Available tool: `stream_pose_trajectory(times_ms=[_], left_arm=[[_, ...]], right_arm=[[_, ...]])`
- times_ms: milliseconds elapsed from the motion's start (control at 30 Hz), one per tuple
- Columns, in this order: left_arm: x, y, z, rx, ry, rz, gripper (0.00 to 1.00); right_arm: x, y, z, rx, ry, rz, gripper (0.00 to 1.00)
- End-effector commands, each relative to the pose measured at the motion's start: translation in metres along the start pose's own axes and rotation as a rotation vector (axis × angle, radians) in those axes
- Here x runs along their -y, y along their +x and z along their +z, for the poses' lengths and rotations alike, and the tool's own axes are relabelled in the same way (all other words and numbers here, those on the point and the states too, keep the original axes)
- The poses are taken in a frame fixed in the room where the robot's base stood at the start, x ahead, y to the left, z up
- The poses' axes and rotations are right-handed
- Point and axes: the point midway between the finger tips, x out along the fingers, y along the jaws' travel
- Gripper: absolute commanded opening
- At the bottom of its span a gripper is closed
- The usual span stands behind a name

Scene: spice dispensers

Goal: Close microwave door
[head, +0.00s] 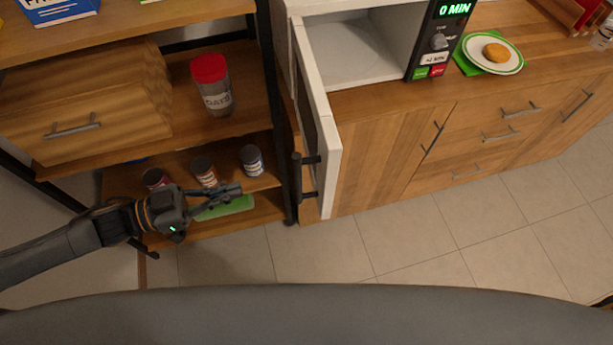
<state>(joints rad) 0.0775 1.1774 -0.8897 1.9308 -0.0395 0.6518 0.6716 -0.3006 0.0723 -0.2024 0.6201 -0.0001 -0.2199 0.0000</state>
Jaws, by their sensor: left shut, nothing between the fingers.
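The white microwave (355,48) stands on the wooden counter, its inside visible and empty where I can see. Its door (328,150) is wide open and sticks out toward me past the counter's front edge. A dark handle (305,175) is on the door's left face. The control panel (437,40) with a green "0 MIN" display is at the right of the opening. My left gripper (237,190) is shut and empty, in front of the low shelf and left of the door, apart from it. My right gripper is not in view.
A shelf unit (225,140) at left holds a red-lidded oats jar (212,85), several cans and a green item (225,207). A plate with food (493,53) sits on the counter right of the microwave. The tiled floor (400,250) before the cabinets is clear.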

Motion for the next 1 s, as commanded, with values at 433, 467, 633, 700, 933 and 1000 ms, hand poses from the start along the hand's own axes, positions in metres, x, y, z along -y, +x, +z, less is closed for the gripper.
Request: stream_pose_trajectory(times_ms=[433,467,633,700,933,1000], left_arm=[[-0.048,0.024,-0.054,-0.056,-0.052,0.144,0.00],[-0.049,0.030,-0.054,-0.057,-0.052,0.143,0.00],[-0.053,0.067,-0.057,-0.055,-0.051,0.142,0.00],[-0.056,0.082,-0.057,-0.055,-0.051,0.142,0.00],[-0.060,0.118,-0.058,-0.051,-0.050,0.141,0.00],[-0.061,0.124,-0.057,-0.051,-0.051,0.140,0.00]], right_arm=[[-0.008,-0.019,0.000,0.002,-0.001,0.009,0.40],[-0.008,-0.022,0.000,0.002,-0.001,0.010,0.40],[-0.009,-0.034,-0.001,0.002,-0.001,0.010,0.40],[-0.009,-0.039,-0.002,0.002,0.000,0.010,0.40],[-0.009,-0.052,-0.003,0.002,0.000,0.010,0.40],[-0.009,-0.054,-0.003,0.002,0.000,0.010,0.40]])
